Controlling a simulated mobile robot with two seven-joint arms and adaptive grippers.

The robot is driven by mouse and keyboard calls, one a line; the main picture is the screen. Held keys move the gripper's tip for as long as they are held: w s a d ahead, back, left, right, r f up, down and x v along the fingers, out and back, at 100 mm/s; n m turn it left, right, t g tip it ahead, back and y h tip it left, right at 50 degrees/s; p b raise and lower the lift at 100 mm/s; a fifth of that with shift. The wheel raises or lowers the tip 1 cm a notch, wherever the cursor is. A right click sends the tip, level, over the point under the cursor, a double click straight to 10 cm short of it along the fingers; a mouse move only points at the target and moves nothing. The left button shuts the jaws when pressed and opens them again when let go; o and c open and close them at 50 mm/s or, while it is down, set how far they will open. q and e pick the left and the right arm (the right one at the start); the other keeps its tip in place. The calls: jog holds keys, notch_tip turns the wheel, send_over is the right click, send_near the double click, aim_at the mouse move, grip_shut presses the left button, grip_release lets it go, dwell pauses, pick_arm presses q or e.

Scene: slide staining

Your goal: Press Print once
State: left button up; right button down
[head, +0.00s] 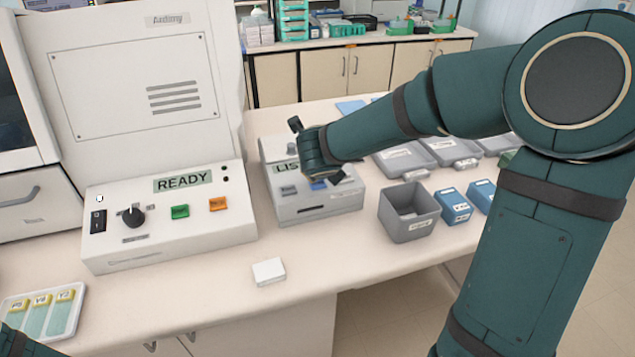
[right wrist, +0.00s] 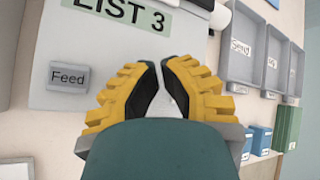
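The label printer (head: 318,205) is a grey box on the bench with a slot in its front. Its green display (right wrist: 120,12) reads "LIST 3" in the right wrist view. A grey Feed button (right wrist: 68,77) sits left of my fingers. A blue patch (head: 318,186), possibly a button, shows on the printer beneath my gripper. No Print label is readable; my fingers cover that part of the panel. My right gripper (right wrist: 160,64) is over the printer's face, its yellow fingertips nearly together and nothing seen between them. I cannot tell whether it touches. My left gripper is not visible.
Left of the printer stands a machine (head: 170,225) with a READY display, a knob, and green and orange buttons. A small white block (head: 268,271) lies in front. A grey bin (head: 408,228), blue boxes (head: 453,207) and grey trays (head: 403,160) are to the right.

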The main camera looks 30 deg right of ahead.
dwell(0.3)
jog(key=shift+f+b, duration=0.3)
jog(key=shift+f, duration=0.15)
jog(key=shift+f, duration=0.3)
dwell(0.6)
jog(key=shift+r, duration=0.1)
jog(key=shift+r+p, duration=0.55)
jog(key=shift+r, duration=0.15)
notch_tip(320, 180, up, 5)
jog(key=p, duration=0.5)
dwell(0.3)
